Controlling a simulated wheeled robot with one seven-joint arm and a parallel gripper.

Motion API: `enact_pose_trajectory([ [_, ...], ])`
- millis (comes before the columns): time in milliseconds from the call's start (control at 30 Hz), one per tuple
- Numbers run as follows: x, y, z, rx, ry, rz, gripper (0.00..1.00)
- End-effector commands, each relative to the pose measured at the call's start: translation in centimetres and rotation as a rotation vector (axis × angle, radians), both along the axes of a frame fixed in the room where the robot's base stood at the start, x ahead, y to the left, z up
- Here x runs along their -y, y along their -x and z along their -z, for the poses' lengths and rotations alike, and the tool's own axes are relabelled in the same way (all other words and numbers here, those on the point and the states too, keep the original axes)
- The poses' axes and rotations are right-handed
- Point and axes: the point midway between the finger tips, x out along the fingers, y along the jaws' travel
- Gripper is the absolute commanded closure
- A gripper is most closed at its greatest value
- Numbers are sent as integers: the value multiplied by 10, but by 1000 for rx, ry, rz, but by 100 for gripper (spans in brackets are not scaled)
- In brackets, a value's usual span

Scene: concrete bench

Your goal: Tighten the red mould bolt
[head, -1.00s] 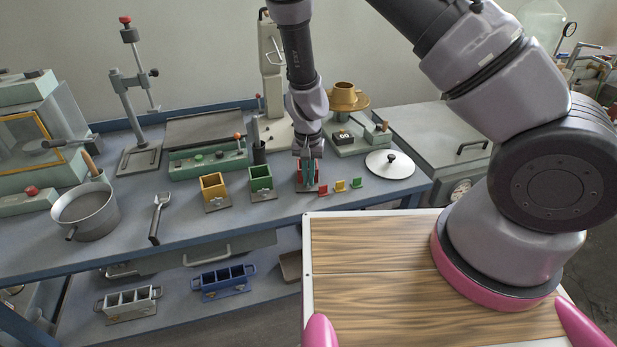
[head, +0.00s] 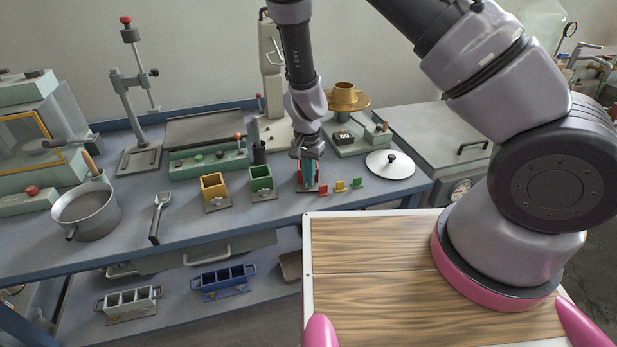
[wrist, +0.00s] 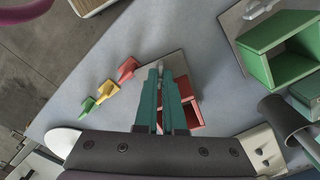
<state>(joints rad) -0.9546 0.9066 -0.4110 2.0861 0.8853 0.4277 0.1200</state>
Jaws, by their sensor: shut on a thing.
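The red mould (head: 317,178) stands on its grey base plate on the bench, largely hidden behind my fingers in the head view. In the wrist view, red walls of the mould (wrist: 195,112) and a bare corner of its plate (wrist: 176,66) show beside the fingers. My gripper (head: 308,181) points down at the mould's front. In the wrist view its teal fingers (wrist: 160,72) are shut on the small grey bolt of the red mould, which shows only slightly between the tips.
A white lid (head: 390,165) lies farther right.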

Motion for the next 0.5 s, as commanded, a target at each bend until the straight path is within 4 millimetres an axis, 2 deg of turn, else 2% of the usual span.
enact_pose_trajectory([
  [33,0,0,0,0,0,0,100],
  [67,0,0,0,0,0,0,90],
  [133,0,0,0,0,0,0,63],
  [367,0,0,0,0,0,0,63],
  [500,-1,-1,-9,2,-2,0,63],
])
